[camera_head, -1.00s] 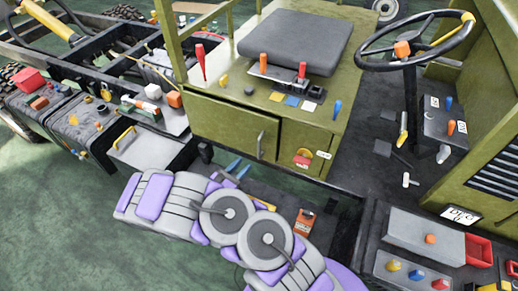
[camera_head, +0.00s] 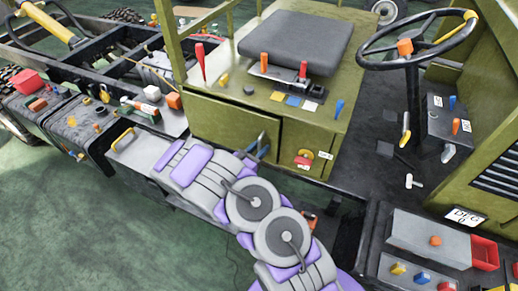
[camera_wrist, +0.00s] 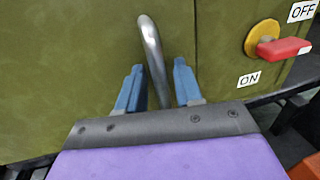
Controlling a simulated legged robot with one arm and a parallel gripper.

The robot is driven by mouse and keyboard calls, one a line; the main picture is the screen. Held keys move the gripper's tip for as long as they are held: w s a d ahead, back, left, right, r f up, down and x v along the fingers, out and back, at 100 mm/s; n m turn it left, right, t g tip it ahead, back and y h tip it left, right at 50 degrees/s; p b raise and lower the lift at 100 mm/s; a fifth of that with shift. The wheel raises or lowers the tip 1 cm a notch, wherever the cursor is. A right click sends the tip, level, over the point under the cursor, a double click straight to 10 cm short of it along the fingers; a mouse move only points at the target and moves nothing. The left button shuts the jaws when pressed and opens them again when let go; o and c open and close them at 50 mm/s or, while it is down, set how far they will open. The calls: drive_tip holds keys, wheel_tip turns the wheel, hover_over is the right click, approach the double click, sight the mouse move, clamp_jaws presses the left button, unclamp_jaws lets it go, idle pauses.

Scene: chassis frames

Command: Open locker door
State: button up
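The olive-green locker door (camera_head: 215,118) is shut, below the seat in the head view. It fills the left of the wrist view (camera_wrist: 70,60). Its curved grey metal handle (camera_wrist: 149,38) stands upright near the door's right edge. My gripper (camera_wrist: 158,65) has two blue fingers, one on each side of the handle, with the bar between them. Small gaps seem to show beside the bar, so the fingers look open. In the head view my gripper (camera_head: 257,145) is at the door's right side, and the handle is mostly hidden there.
A red-and-yellow rotary switch (camera_wrist: 268,40) with ON and OFF labels is right of the handle. A black frame rail runs under the locker. A grey box with a yellow handle (camera_head: 123,138) lies left of my arm. Open green floor (camera_head: 90,220) is at lower left.

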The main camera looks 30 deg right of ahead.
drive_tip(key=shift+a, duration=0.1)
clamp_jaws()
drive_tip(key=shift+r, duration=0.1)
idle(0.3)
